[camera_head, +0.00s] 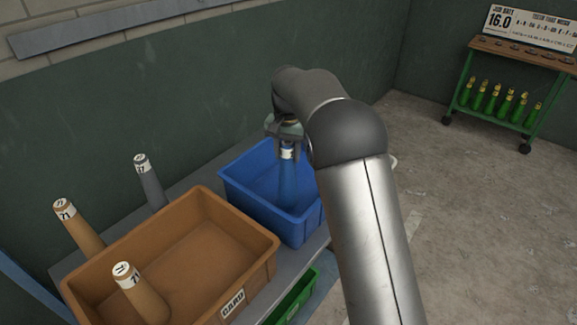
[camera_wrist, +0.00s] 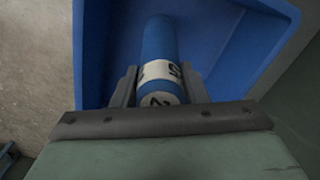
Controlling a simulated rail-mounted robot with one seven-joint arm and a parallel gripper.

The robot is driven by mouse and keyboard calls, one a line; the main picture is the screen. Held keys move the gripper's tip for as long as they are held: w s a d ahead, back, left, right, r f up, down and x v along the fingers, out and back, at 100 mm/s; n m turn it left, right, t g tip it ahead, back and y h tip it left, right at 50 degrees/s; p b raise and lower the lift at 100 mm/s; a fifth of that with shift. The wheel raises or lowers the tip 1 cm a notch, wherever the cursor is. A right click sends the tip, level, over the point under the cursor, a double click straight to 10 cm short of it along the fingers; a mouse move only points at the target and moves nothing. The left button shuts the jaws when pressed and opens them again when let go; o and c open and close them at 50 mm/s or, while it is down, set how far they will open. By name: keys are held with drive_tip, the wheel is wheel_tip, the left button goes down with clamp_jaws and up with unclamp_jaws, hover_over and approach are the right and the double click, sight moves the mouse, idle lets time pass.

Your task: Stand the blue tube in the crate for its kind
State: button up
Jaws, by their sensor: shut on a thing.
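The blue tube (camera_head: 288,182) has a white numbered band at its top end. My gripper (camera_head: 287,148) is shut on it near that band. The tube hangs roughly upright inside the blue crate (camera_head: 247,199), towards its right side. Its lower end is down in the crate, and I cannot tell whether it touches the floor. In the wrist view the tube (camera_wrist: 158,50) runs from between my gripper's fingers (camera_wrist: 158,92) into the blue crate (camera_wrist: 92,50). The crate's front right side is partly hidden by my arm.
A brown crate labelled CARD (camera_head: 259,280) stands left of the blue one. A green crate (camera_head: 290,300) sits lower in front.

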sight(288, 162)
drive_tip(key=shift+f, duration=2)
drive_tip(key=shift+f, duration=0.15)
drive_tip(key=o, duration=1.2)
drive_tip(key=shift+o, duration=0.2)
drive_tip(key=shift+r, duration=0.2)
